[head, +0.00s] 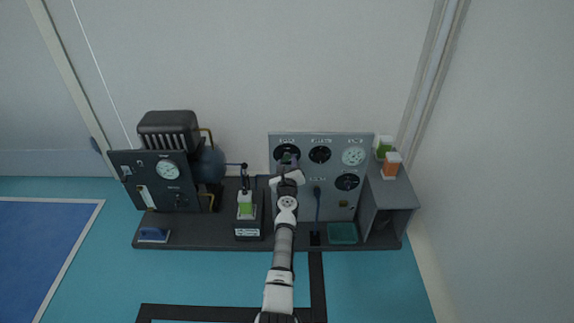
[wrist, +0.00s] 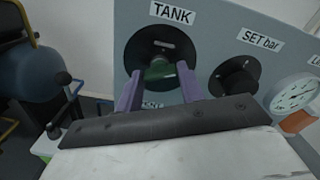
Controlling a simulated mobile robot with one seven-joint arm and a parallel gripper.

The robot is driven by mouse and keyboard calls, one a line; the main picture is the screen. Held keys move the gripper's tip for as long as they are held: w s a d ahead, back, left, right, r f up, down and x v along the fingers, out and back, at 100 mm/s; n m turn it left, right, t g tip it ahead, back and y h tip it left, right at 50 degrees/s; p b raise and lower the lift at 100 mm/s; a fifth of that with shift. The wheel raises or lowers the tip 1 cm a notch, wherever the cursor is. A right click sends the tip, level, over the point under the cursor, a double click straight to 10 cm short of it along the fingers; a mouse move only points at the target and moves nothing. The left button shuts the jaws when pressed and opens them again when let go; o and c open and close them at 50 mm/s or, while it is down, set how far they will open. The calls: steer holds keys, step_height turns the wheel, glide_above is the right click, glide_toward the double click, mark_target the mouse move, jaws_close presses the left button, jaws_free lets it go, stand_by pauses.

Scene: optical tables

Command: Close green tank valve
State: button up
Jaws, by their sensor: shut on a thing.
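The green tank valve (wrist: 159,72) is a green handle on a round black dial (wrist: 150,45) under the label "TANK" (wrist: 172,13) in the wrist view. My gripper (wrist: 160,85) has its two purple fingers on either side of the green handle and is shut on it. In the head view my gripper (head: 288,162) reaches the upper left dial of the grey panel (head: 335,195). The gripper covers part of that dial, and the handle is hidden there.
Right of the tank dial is a black "SET bar" knob (wrist: 235,77), then a gauge (wrist: 294,93). Green and orange boxes (head: 391,163) sit on the right shelf.

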steer(key=n+b, duration=0.1)
steer(key=n, duration=1.1)
steer(key=shift+r+n+b, duration=0.15)
steer(key=shift+n+b, duration=0.15)
steer(key=shift+n, duration=0.1)
stand_by(0.3)
steer(key=o, duration=1)
steer(key=shift+s, duration=0.1)
